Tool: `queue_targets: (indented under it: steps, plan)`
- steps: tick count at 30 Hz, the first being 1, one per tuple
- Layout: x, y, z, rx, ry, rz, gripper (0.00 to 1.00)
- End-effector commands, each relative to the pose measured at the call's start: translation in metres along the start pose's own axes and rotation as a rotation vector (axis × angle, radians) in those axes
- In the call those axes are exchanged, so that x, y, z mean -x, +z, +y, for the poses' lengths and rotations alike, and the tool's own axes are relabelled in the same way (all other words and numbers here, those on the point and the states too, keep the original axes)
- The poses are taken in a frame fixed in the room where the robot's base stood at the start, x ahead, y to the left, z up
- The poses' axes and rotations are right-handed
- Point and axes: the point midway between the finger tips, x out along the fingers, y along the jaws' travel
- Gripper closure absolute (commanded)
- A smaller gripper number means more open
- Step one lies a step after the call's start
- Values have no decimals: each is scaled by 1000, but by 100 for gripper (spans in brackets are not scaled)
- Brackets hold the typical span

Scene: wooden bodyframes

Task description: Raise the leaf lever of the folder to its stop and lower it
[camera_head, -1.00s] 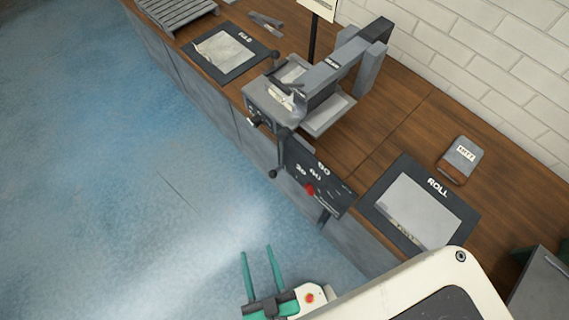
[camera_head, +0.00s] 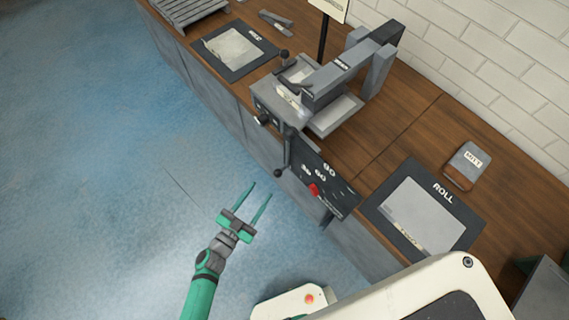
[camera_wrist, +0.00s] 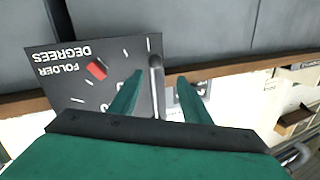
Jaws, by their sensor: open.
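The folder (camera_head: 322,84) is a grey machine on the wooden bench in the head view. A dark lever with a black knob (camera_head: 278,172) hangs down at its front edge; I take it for the leaf lever. Beside it is a dark degree panel (camera_head: 333,198) with a red pointer (camera_head: 314,189). The panel shows upside down in the wrist view (camera_wrist: 75,88), lettered FOLDER DEGREES. My gripper (camera_head: 261,190) is open and empty over the floor, in front of the lever. In the wrist view a grey rod (camera_wrist: 156,75) appears between the fingertips (camera_wrist: 160,79); contact cannot be told.
Another black-knobbed handle (camera_head: 284,56) stands at the folder's far left. A ROLL mat (camera_head: 448,232) and a small labelled block (camera_head: 466,164) lie to the right. Another mat (camera_head: 213,47) and a slatted rack (camera_head: 190,8) are farther left. The blue floor (camera_head: 110,190) is clear.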

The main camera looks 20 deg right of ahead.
Motion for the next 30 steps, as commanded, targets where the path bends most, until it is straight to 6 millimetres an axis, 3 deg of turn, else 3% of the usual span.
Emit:
queue_targets:
  steps: [3, 14, 24, 30]
  plan:
    - [-26, 4, 3, 10, 56, 24, 56]
    - [-57, 7, 6, 20, 89, 40, 56]
    - [-116, 4, 11, 20, 88, 39, 56]
    - [-139, 3, 13, 19, 88, 38, 56]
